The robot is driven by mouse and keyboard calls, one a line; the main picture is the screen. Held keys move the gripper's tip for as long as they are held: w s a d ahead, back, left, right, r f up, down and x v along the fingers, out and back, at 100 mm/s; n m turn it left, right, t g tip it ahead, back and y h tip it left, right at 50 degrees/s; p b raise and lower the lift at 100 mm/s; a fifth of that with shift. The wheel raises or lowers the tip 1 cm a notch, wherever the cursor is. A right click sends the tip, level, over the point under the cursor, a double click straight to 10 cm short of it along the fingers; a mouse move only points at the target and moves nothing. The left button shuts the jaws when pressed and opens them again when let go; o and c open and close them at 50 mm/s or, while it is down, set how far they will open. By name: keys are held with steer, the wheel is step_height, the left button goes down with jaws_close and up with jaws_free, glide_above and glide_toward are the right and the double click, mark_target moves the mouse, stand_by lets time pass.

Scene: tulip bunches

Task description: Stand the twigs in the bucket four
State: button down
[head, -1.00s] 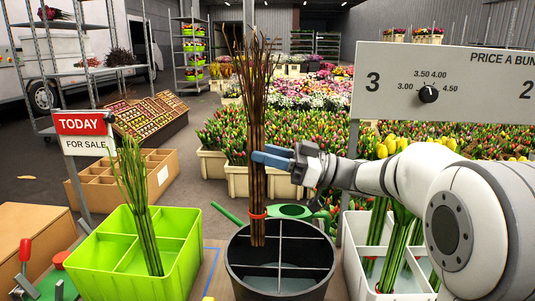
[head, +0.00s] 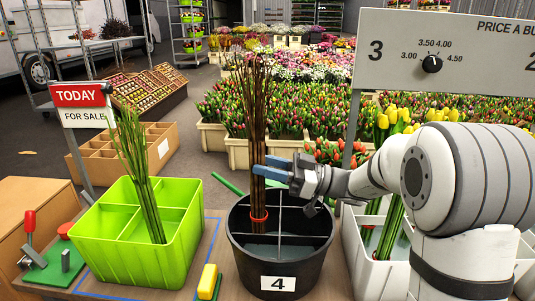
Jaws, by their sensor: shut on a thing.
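The twigs (head: 256,110) are a tall brown bundle with a red band near the bottom. My gripper (head: 268,168) with blue fingertips is shut on the bundle around its lower half. The twigs stand upright, their lower end inside the rim of the black bucket four (head: 244,262), which has a white label with a 4. The bundle is at the left part of the bucket, near the divider.
A lime green divided bucket (head: 110,225) with green stems (head: 140,165) stands at the left. A white divided bucket (head: 365,262) with yellow tulips (head: 392,118) stands at the right, partly behind my arm. A yellow block (head: 208,280) lies in front, and a price sign (head: 450,75) hangs above.

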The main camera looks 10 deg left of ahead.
steer(key=shift+f, duration=2.65)
steer(key=c, duration=0.9)
jaws_free()
steer(key=shift+o, duration=0.7)
steer(key=o, duration=0.5)
steer(key=shift+o, duration=0.2)
steer(key=shift+d, duration=0.1)
